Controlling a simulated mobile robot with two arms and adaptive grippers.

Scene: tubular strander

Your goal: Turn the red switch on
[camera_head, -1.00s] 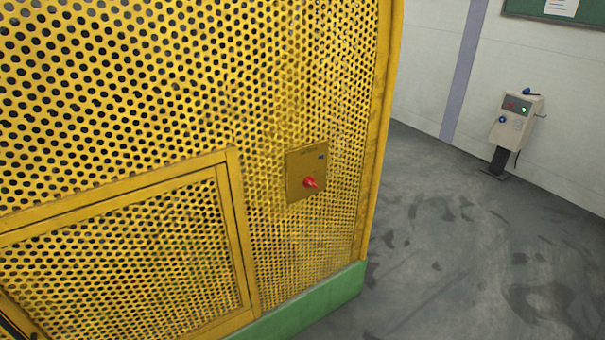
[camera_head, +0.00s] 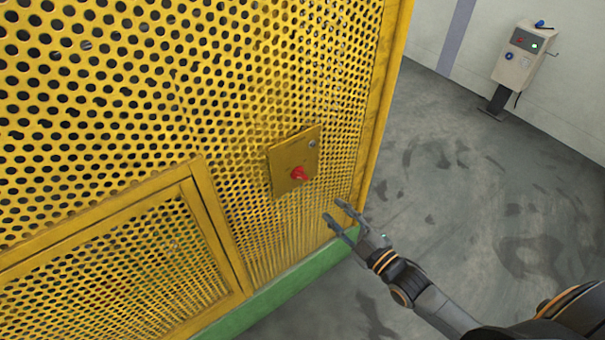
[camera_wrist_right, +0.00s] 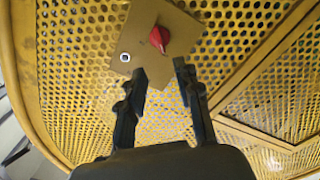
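The red switch (camera_head: 299,174) is a small red knob on a yellow square plate (camera_head: 284,160) fixed to the perforated yellow guard. My right gripper (camera_head: 340,215) is below and to the right of the switch, apart from it, with its two fingers spread and nothing between them. In the right wrist view the red switch (camera_wrist_right: 159,38) is in front of the fingertips of my right gripper (camera_wrist_right: 162,72), a little beyond them. The plate also shows there (camera_wrist_right: 185,40). My left gripper is in neither view.
The yellow perforated guard (camera_head: 120,90) fills the left, with a framed panel (camera_head: 110,255) low down and a green base (camera_head: 285,295). The grey floor (camera_head: 450,200) to the right is clear. A beige control box (camera_head: 517,62) on a stand is by the back wall.

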